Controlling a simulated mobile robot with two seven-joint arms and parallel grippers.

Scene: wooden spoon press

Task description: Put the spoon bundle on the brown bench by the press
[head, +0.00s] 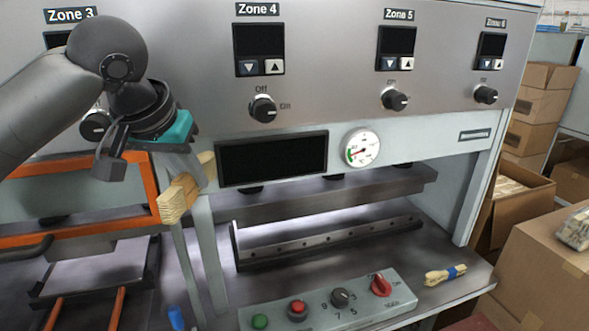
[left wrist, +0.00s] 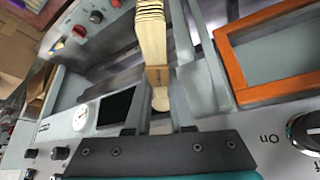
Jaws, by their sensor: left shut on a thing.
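My left gripper (head: 203,295) hangs in front of the press (head: 330,200) with its long grey fingers pointing down. It is shut on a pale wooden spoon bundle (head: 178,200), held high between the fingers and clear of the bench. The bundle also shows in the left wrist view (left wrist: 152,40), with its stacked ends and a brown band. The grey-brown bench (head: 345,268) lies below, in front of the press. My right gripper is not in view.
A small wooden bundle with a blue band (head: 445,275) lies at the bench's right end. A control box (head: 320,302) with buttons and a red knob stands at the front. An orange frame (head: 75,240) is at left; cardboard boxes (head: 545,255) stand right.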

